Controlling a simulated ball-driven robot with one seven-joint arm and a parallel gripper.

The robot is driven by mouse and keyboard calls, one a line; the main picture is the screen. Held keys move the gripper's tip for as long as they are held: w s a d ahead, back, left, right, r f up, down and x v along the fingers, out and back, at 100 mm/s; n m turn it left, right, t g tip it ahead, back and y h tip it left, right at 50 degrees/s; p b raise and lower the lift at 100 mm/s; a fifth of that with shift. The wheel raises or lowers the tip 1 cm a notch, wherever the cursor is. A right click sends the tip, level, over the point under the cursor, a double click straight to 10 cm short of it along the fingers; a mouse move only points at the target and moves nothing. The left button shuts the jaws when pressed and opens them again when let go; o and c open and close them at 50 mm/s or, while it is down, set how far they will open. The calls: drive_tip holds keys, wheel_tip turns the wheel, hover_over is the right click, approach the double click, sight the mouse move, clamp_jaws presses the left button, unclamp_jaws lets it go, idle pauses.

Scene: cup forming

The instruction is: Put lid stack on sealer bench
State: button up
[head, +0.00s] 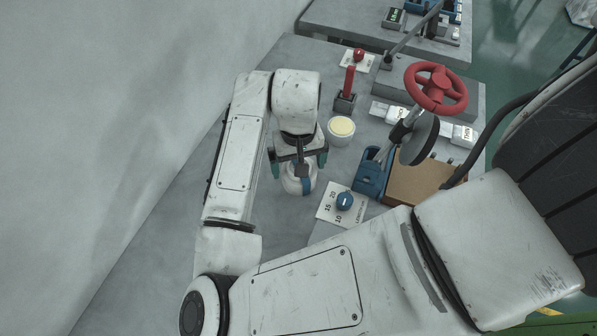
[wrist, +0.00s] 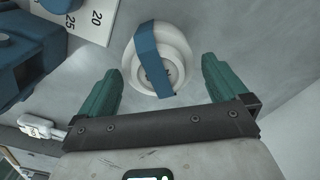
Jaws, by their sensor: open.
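The lid stack (head: 298,185) is a white round stack with a blue band across it, on the grey bench top (head: 150,275). In the head view my gripper covers part of it. In the wrist view the lid stack (wrist: 178,48) lies just ahead of my gripper, between the lines of its two fingers. My gripper (head: 299,166) is open with nothing held; its green fingers (wrist: 158,72) stand on either side of the near part of the stack. I cannot tell how far above the bench the fingertips are.
A blue dial (head: 344,200) on a white card is right of the stack. A cup with yellow contents (head: 341,129), a red lever (head: 349,80), a blue stand (head: 371,172), a red handwheel (head: 436,86) and a brown block (head: 420,183) stand beyond. Bench left of my arm is clear.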

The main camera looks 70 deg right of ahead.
wheel_tip(320, 180, down, 4)
drive_tip(key=shift+d+f, duration=0.1)
drive_tip(key=shift+c, duration=0.2)
drive_tip(key=c, duration=0.8)
